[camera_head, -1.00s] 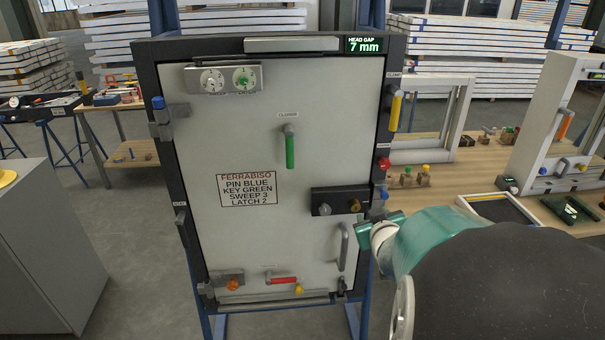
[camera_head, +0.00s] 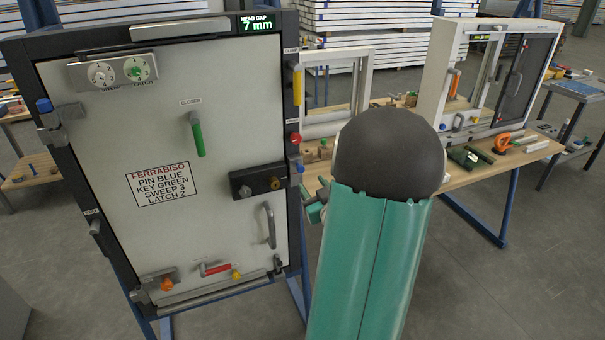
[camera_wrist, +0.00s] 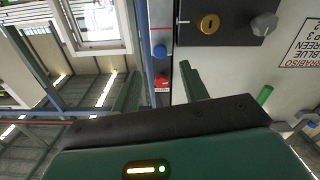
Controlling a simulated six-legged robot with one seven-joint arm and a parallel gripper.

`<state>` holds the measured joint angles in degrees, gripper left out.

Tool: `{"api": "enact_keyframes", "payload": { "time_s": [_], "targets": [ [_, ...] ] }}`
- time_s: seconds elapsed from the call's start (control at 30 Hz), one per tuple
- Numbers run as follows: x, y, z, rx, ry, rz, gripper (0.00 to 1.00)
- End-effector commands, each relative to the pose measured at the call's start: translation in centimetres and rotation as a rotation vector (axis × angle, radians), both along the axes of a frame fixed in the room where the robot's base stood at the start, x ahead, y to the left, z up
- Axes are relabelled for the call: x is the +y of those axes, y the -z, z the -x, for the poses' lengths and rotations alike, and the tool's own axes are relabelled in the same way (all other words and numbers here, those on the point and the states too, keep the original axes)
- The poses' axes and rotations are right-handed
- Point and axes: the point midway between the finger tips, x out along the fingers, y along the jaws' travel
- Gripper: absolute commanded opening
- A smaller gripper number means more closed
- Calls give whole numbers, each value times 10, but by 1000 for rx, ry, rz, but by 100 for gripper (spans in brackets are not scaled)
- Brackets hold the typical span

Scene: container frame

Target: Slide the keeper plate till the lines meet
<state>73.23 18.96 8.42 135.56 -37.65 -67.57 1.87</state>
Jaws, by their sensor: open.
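On the door frame's right edge in the head view, a small blue knob (camera_head: 299,169) sits below a red knob (camera_head: 294,138). In the wrist view the blue knob (camera_wrist: 160,51) sits at the end of a pale plate (camera_wrist: 161,14) crossed by a thin red line; this looks like the keeper plate. My gripper (camera_wrist: 160,84) is open and empty. Its fingers stand apart on either side of the red knob (camera_wrist: 162,82) as seen, contact unclear. In the head view my gripper (camera_head: 318,205) is partly hidden by my arm.
The pale door (camera_head: 170,120) carries a green handle (camera_head: 197,135), a black lock block (camera_head: 257,182) and a grey pull (camera_head: 269,225). A yellow handle (camera_head: 297,85) is higher on the frame. The display (camera_head: 257,23) reads 7 mm. A workbench (camera_head: 470,175) stands at right.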

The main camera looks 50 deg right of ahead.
Motion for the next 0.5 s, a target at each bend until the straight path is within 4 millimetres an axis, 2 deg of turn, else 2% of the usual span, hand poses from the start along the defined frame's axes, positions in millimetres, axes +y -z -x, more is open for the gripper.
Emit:
{"api": "enact_keyframes", "payload": {
  "time_s": [0.1,0.3,0.5],
  "targets": [
    [-12,0,-21,-1,-2,0,44],
    [-28,0,-50,-1,-4,-1,44],
    [-35,0,-62,-1,-2,0,44]
  ]
}}
